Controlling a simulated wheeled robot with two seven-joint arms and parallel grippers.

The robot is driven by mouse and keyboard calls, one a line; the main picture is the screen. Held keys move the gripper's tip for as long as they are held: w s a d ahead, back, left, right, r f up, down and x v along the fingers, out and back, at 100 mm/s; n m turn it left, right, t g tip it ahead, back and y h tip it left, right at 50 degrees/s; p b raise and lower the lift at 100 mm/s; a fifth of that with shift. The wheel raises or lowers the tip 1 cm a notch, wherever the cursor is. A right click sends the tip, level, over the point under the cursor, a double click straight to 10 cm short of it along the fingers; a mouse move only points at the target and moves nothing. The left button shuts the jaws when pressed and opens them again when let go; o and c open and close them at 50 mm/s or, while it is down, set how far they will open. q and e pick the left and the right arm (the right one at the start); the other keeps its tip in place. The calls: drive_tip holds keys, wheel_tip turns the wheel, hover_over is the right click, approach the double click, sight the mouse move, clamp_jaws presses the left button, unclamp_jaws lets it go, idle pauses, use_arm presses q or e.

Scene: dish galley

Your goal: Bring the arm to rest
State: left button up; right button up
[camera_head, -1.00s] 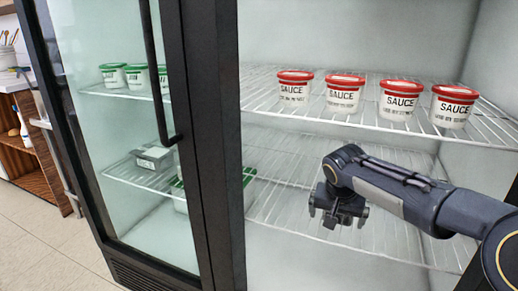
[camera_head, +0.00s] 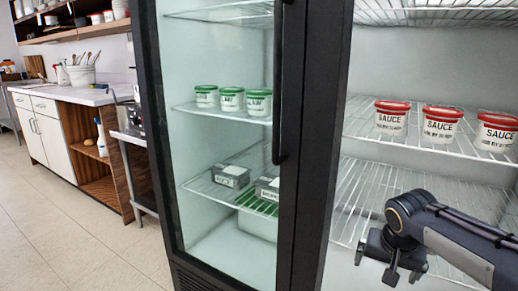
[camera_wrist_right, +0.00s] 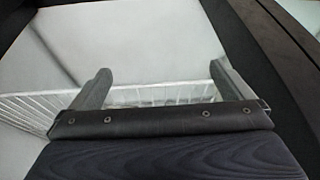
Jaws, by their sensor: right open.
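My right arm (camera_head: 455,240) comes in from the lower right in the head view, in front of the open part of the fridge. Its gripper (camera_head: 390,274) hangs low, below the shelf with the sauce tubs, and holds nothing that I can see. In the right wrist view the two fingers of the right gripper (camera_wrist_right: 158,90) stand wide apart with a white wire rack (camera_wrist_right: 150,98) behind them. My left gripper is not in view.
Sauce tubs with red lids (camera_head: 441,125) stand on the upper wire shelf (camera_head: 410,148). A dark door frame (camera_head: 313,150) is left of my arm. Green-lidded tubs (camera_head: 231,99) sit behind the glass. A counter (camera_head: 75,95) and clear floor (camera_head: 60,220) lie further left.

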drive_tip(key=s+a+f+n+t+y, duration=0.1)
drive_tip(key=s+a+f+y, duration=0.15)
drive_tip(key=s, duration=0.55)
drive_tip(key=s+a+f+n+y, duration=0.1)
drive_tip(key=s+a+n, duration=0.15)
drive_tip(key=s, duration=0.55)
drive_tip(key=s+a+f+t+y, duration=0.1)
drive_tip(key=s+a+f+y, duration=0.15)
drive_tip(key=s, duration=0.55)
wheel_tip(320, 180, up, 35)
drive_tip(key=p, duration=3.4)
drive_tip(key=shift+a+h, duration=0.2)
drive_tip(key=shift+h, duration=0.1)
drive_tip(key=shift+f+n, duration=0.15)
drive_tip(key=shift+n, duration=0.1)
